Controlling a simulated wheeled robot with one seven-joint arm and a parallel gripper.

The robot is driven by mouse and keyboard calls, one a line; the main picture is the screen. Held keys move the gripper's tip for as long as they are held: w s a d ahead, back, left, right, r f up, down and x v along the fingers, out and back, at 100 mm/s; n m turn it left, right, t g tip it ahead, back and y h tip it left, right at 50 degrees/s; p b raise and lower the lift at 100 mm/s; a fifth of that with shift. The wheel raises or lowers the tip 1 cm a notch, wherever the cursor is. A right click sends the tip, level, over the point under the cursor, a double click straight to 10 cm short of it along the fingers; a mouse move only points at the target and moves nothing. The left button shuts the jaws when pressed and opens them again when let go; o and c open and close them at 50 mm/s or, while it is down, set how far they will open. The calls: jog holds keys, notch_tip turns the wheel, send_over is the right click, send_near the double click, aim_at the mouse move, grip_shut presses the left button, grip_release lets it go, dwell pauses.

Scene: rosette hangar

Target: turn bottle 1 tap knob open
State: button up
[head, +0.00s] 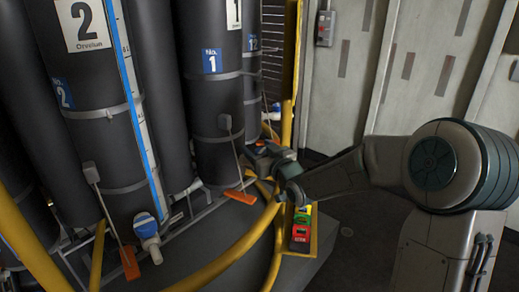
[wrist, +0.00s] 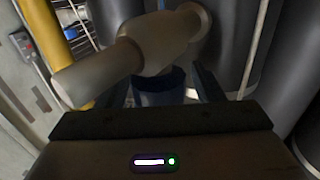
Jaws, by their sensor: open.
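Bottle 1 (head: 213,105) is a tall dark cylinder with a blue "No. 1" label, left of centre in the head view. My gripper (head: 258,155) is at its lower right side, and hides its tap there. In the wrist view, a pale tap body (wrist: 150,45) with a thick spout to the left crosses the upper middle. Its dark blue knob (wrist: 160,88) sits between the two fingers of my gripper (wrist: 162,82). The fingers are open, one on each side of the knob. I cannot tell whether either touches it.
Bottle 2 (head: 90,105) stands at left with its own blue-knobbed tap (head: 148,226). Yellow rails (head: 235,255) curve in front of the bottles. Several small coloured boxes (head: 301,232) lie on a yellow ledge below my gripper. A panelled wall (head: 350,100) is behind.

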jog(key=c, duration=1)
